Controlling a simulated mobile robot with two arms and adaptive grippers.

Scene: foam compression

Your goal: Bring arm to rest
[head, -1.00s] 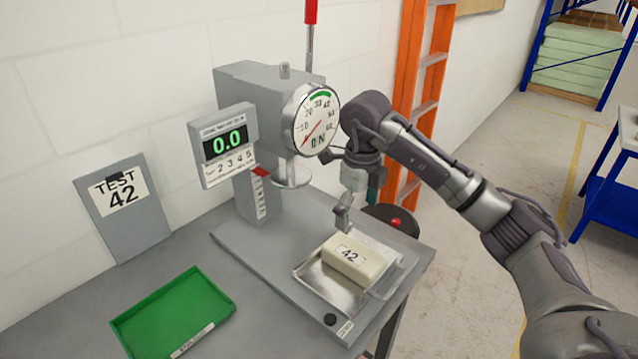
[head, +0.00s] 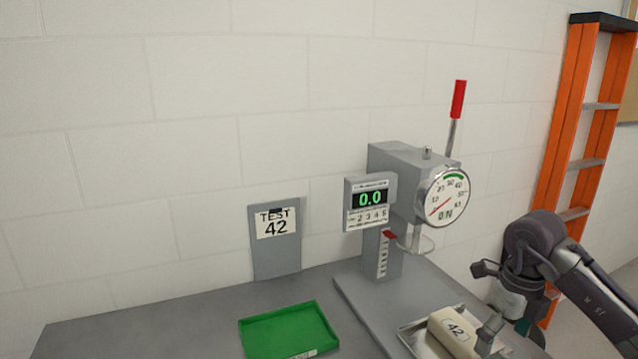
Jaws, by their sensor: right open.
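My right arm comes in from the right in the head view. Its gripper (head: 488,338) points down by the foam block marked 42 (head: 449,331), and its lower part is near the bottom of the picture. The gripper is open; whether it touches the block cannot be told. The block lies on a metal tray (head: 413,341) on the base of the compression tester (head: 405,160). The tester's display (head: 369,199) reads 0.0, and its red-gripped lever (head: 458,100) stands up. My left gripper is not in view.
An empty green tray (head: 290,333) lies on the grey bench (head: 170,322), left of the tester. A TEST 42 sign (head: 277,243) leans at the wall behind it. An orange ladder (head: 572,130) stands at the right. The bench's left part is clear.

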